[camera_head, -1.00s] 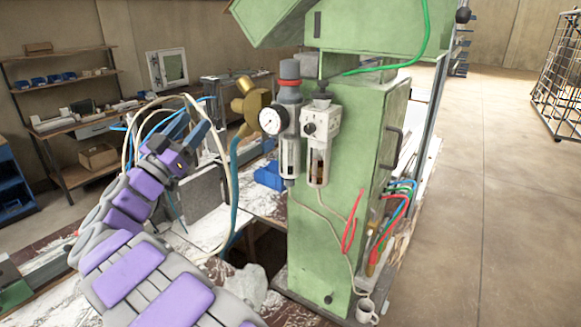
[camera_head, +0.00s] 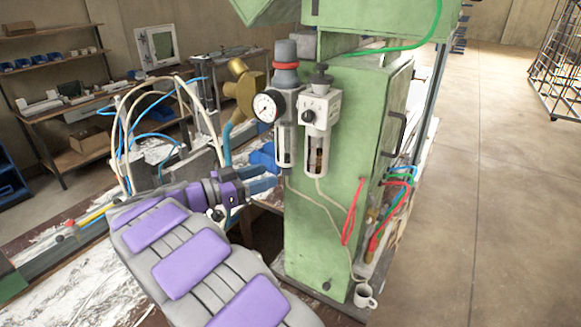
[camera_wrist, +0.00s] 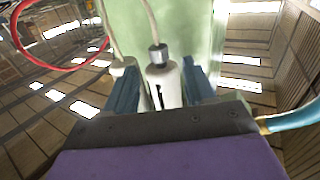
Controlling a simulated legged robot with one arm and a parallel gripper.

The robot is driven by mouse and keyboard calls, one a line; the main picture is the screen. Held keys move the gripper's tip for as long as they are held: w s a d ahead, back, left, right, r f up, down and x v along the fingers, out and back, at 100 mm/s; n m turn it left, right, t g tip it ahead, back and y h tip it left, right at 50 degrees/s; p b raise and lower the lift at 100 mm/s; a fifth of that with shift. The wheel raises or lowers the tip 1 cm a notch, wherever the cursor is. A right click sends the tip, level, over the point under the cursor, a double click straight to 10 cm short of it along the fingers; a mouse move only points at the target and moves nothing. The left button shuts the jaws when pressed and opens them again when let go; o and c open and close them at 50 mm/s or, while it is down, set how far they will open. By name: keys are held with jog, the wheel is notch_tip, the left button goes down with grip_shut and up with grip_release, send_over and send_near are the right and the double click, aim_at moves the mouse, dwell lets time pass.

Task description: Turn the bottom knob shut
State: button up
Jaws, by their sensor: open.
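Two white filter units with hanging bowls are on the green machine. The left bowl (camera_head: 285,150) is below a round gauge; the right bowl (camera_head: 316,152) is beside it. My gripper (camera_head: 276,178) is open, just left of the left bowl's lower end. In the wrist view, its two blue fingers (camera_wrist: 160,80) are either side of the nearer bowl and knob, with gaps showing. I cannot tell contact. The knob is too small to make out in the head view.
The green machine column (camera_head: 335,220) stands right behind the bowls. A red-and-grey top knob (camera_head: 285,62), a gauge (camera_head: 268,106) and a brass part (camera_head: 242,88) are above. Thin hoses hang below the bowls. A white mug (camera_head: 364,296) is at the column's foot.

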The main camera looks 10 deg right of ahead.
aim_at(282, 170)
jog(key=x, duration=0.8)
jog(key=shift+w+d, duration=0.15)
jog(key=shift+d, duration=0.15)
jog(key=shift+r, duration=0.1)
jog(key=c, duration=1)
